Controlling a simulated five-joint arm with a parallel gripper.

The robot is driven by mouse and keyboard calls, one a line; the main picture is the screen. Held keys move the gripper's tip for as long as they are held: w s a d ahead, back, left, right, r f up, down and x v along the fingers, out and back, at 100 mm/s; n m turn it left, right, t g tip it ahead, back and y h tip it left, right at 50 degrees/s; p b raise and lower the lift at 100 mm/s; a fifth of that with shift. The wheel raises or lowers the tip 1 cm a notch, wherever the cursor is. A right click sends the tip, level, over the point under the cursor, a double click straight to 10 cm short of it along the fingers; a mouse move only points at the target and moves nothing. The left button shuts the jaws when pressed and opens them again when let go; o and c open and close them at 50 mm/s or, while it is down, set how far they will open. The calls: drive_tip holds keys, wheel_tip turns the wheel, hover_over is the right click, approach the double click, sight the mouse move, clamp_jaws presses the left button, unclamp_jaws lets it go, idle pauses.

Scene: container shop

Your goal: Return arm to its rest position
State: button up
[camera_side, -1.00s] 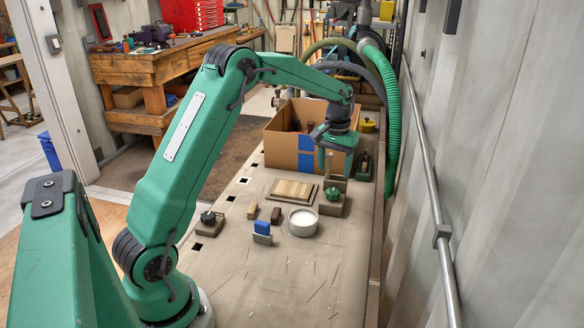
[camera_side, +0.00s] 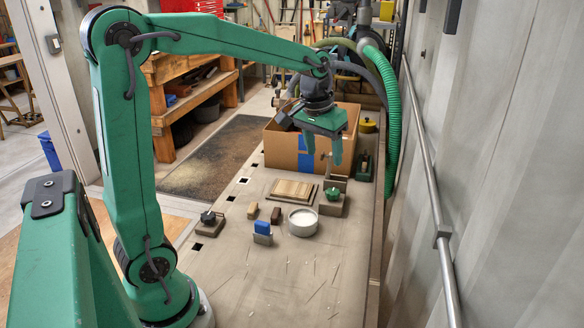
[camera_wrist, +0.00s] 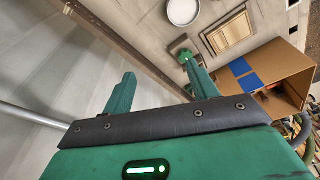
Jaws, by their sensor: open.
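My gripper (camera_side: 323,153) is green and hangs fingers down in front of the open cardboard box, above the far part of the bench. Its two fingers are apart with nothing between them. The gripper is clear of the things on the bench.
The cardboard box (camera_side: 281,152) with blue tape stands behind my gripper. A green hose (camera_side: 390,130) and wall rail (camera_side: 425,170) run along the right. The near bench is clear.

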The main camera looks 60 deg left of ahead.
drive_tip(key=s+d+m+t, duration=0.1)
drive_tip(key=s+d, duration=0.2)
drive_tip(key=s, duration=0.6)
drive_tip(key=s+d+m+t, duration=0.2)
drive_tip(key=s+d, duration=0.2)
drive_tip(key=s, duration=0.5)
